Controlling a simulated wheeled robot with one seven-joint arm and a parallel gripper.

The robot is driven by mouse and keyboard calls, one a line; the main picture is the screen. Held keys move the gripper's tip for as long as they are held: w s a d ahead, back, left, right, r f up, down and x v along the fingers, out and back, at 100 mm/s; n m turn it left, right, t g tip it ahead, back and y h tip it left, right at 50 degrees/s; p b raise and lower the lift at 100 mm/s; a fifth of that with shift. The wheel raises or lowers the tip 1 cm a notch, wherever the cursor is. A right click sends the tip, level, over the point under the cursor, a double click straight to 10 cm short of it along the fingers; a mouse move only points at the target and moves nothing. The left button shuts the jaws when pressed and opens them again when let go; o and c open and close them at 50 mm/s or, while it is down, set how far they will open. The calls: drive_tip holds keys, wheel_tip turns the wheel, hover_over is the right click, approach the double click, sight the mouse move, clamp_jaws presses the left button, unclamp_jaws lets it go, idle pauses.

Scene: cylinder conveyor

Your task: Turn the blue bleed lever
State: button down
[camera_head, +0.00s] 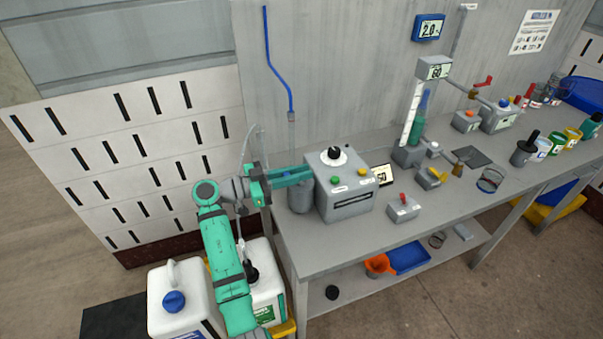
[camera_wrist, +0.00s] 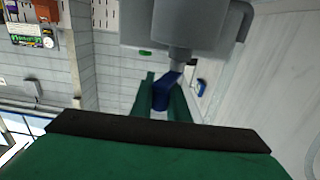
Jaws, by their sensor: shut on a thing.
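The blue bleed lever (camera_wrist: 163,94) shows in the wrist view, below a grey fitting. My gripper (camera_wrist: 161,100) is shut on it, with one green finger on each side. In the head view my gripper (camera_head: 296,176) reaches in from the left, at the left side of the grey box unit (camera_head: 345,200) and above a grey cylinder (camera_head: 300,197). In that view the fingers largely hide the lever. The lever's exact angle is hard to tell.
White jugs (camera_head: 180,298) stand at the lower left. A blue pipe (camera_head: 279,65) runs down the wall.

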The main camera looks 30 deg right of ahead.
drive_tip(key=shift+w+a+m+g+y, duration=0.15)
drive_tip(key=shift+m+g+y, duration=0.5)
drive_tip(key=shift+m+g, duration=0.6)
drive_tip(key=shift+w+a+m+g+y, duration=0.15)
drive_tip(key=shift+m+g+y, duration=0.55)
drive_tip(key=shift+g, duration=1.05)
drive_tip(key=shift+d+f+m, duration=0.1)
drive_tip(key=shift+m, duration=0.25)
drive_tip(key=c, duration=1.7)
unclamp_jaws()
